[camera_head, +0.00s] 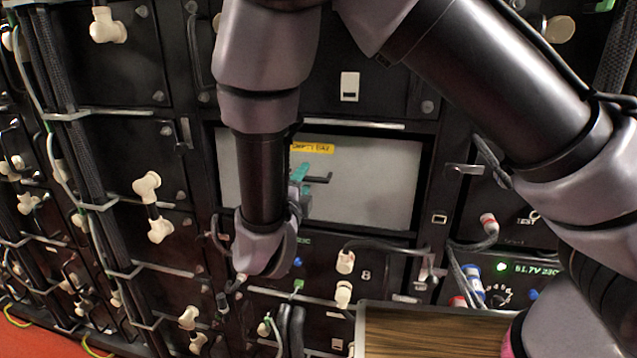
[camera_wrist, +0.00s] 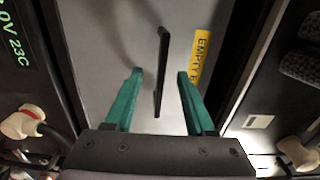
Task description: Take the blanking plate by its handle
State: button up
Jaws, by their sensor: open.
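The blanking plate (camera_head: 378,185) is a flat grey panel in a framed opening of the black rack, with a yellow label (camera_head: 313,148) near its top edge. Its black bar handle (camera_head: 319,180) stands out from the plate. In the wrist view the plate (camera_wrist: 105,35) fills the middle and the handle (camera_wrist: 163,60) runs between my teal fingers. My gripper (camera_wrist: 160,74) is open, one finger on each side of the handle, with gaps showing. It is in front of the plate in the head view (camera_head: 302,174). I cannot tell how deep the handle sits between the fingers.
Black battery modules with cables and white connectors (camera_head: 151,186) surround the bay. A cabled plug (camera_head: 345,262) is below it. A wooden-topped surface (camera_head: 430,335) stands at the bottom right. In the wrist view, a connector (camera_wrist: 22,122) is at the left.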

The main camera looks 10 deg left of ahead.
jog(key=shift+w, duration=0.45)
jog(key=shift+w+d, duration=0.1)
jog(key=shift+w, duration=0.5)
dwell(0.4)
grip_shut()
jog(key=shift+r, duration=0.35)
dwell(1.5)
jog(key=shift+r, duration=0.3)
jog(key=shift+s, duration=0.1)
